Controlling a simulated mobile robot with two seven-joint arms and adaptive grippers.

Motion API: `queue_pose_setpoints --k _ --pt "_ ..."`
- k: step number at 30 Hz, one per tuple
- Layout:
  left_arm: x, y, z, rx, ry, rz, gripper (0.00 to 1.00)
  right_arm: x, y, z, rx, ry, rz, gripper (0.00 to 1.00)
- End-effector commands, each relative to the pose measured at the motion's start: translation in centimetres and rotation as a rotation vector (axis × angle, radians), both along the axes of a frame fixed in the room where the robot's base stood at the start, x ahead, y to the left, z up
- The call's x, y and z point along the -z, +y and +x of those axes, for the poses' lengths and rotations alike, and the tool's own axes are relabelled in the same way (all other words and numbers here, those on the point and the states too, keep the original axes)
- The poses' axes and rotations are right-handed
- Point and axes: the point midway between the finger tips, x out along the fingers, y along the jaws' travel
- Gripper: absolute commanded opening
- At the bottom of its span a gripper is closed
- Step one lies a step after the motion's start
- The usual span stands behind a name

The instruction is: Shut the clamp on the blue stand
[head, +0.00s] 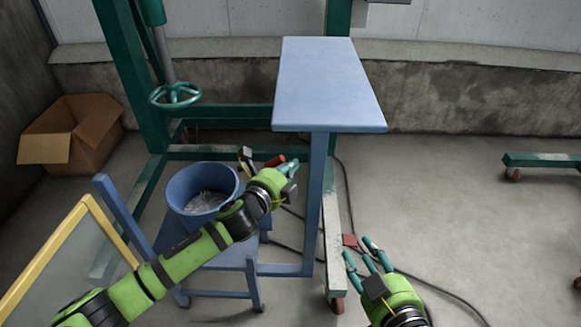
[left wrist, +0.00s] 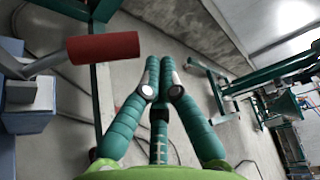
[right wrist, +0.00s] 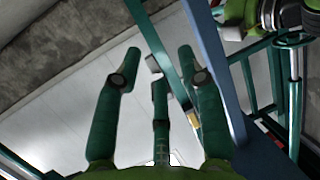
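The blue stand (head: 234,262) is at the lower left of the head view. A clamp (head: 245,158) with a red handle (head: 275,160) shows behind the bucket. In the left wrist view the red handle (left wrist: 103,47) sticks out sideways on a grey lever from a grey block above blue metal. My left gripper (head: 291,165) is beside the red handle, apart from it in the left wrist view. Its fingers are close together with nothing between them. My right gripper (head: 361,256) is open and empty over the floor at right; its fingertips are spread in the right wrist view (right wrist: 158,52).
A blue bucket (head: 180,186) with whitish fibre stands on the blue stand. A blue table (head: 325,85) is behind my grippers, with a green frame (head: 125,60) around it. A cardboard box (head: 75,135) and a yellow-edged panel (head: 65,255) are at left. Cables cross the floor; the right floor is mostly free.

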Motion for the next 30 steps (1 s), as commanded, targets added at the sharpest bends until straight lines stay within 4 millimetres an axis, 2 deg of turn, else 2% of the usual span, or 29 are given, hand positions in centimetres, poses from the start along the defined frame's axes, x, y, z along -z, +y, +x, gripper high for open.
queue_pose_setpoints --k 25,30 --pt "-1.3 1.6 0.0 -0.002 0.000 -0.170 0.00 -1.4 0.5 0.4 -0.010 -0.080 0.020 0.40" --pt "-1.9 2.5 0.0 -0.003 0.000 -0.268 0.00 -3.4 1.2 0.7 -0.030 -0.175 0.038 0.40"
